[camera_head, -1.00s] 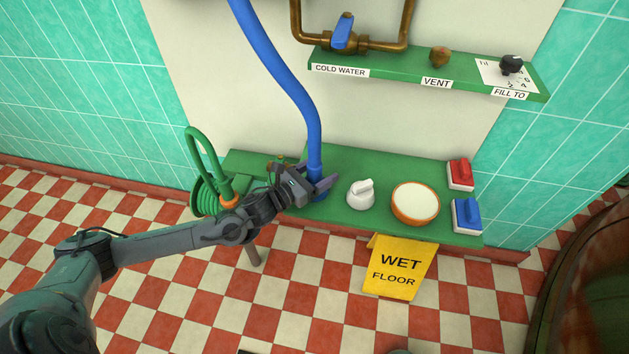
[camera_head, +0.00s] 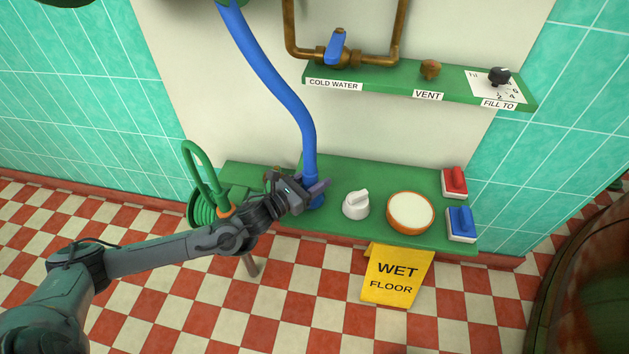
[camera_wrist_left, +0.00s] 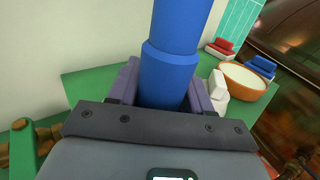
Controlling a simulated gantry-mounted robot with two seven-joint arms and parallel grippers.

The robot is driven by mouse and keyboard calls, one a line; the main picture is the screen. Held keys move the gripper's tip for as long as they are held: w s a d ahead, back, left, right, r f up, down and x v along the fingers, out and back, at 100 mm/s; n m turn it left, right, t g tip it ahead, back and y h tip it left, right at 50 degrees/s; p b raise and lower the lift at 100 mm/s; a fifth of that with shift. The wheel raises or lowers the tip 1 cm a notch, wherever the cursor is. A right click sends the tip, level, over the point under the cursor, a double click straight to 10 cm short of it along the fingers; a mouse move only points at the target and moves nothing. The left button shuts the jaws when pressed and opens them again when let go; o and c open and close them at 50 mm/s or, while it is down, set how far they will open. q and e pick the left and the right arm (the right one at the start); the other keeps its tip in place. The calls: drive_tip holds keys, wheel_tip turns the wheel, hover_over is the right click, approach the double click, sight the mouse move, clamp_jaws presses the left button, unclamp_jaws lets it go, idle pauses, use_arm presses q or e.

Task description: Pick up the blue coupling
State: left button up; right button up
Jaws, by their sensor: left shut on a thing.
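The blue coupling (camera_wrist_left: 168,75) is the thicker blue cylinder at the lower end of the blue hose (camera_head: 283,88). It stands upright over the green bench. My left gripper (camera_head: 316,188) is at the coupling, with one finger on each side, and is shut on it. In the left wrist view the gripper (camera_wrist_left: 160,95) has its purple-grey fingers either side of the coupling. The coupling's lower end is hidden there by the gripper body. In the head view a blue round part shows just below the fingers. My right gripper is not in view.
On the green bench (camera_head: 335,228) stand a white knobbed piece (camera_head: 356,205), a bowl with white contents (camera_head: 410,212), and red (camera_head: 454,183) and blue (camera_head: 461,224) blocks. A coiled green hose (camera_head: 203,208) hangs left. A yellow sign (camera_head: 397,275) hangs in front. A shelf (camera_head: 400,80) is above.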

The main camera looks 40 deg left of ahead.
sight(316, 169)
use_arm(q)
wheel_tip(316, 169, up, 4)
drive_tip(key=shift+f+p, duration=0.25)
drive_tip(key=shift+p, duration=0.6)
drive_tip(key=d+r+p, duration=0.4)
drive_tip(key=d+r, duration=0.2)
drive_tip(key=d, duration=0.5)
drive_tip(key=shift+d, duration=0.35)
